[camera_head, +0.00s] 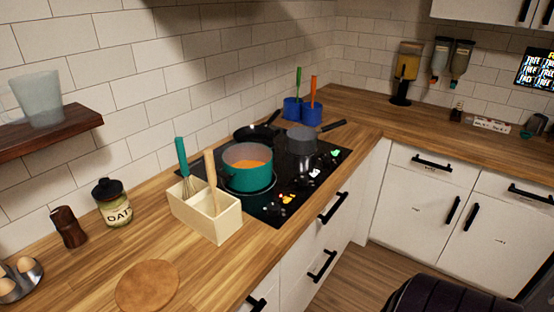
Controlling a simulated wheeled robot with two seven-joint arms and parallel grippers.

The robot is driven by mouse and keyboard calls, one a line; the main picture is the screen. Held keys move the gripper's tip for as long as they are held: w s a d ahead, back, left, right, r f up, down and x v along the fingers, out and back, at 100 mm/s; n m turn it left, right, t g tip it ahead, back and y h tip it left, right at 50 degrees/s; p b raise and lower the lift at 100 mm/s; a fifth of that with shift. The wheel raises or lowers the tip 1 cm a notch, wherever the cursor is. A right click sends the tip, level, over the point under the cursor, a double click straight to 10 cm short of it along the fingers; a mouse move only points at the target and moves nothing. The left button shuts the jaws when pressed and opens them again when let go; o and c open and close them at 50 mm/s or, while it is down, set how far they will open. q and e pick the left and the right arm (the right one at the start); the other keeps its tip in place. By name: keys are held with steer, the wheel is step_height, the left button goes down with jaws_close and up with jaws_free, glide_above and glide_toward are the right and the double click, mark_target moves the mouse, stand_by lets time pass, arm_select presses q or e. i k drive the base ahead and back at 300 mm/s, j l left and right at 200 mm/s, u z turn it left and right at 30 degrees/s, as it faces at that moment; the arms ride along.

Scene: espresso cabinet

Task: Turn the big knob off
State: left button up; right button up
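The black cooktop (263,208) is set in the wooden counter. A teal pot (235,180) with orange contents and a grey pot (301,140) stand on the cooktop. Neither of my grippers is in view.
A cream utensil box (221,226) stands against the cooktop's near left side. An oats jar (113,205), a brown mill (69,229) and a round wooden board (147,286) are on the near counter. The grey pot's handle (333,125) points right.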

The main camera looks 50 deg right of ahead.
mark_target(272, 209)
steer(key=z, duration=1.45)
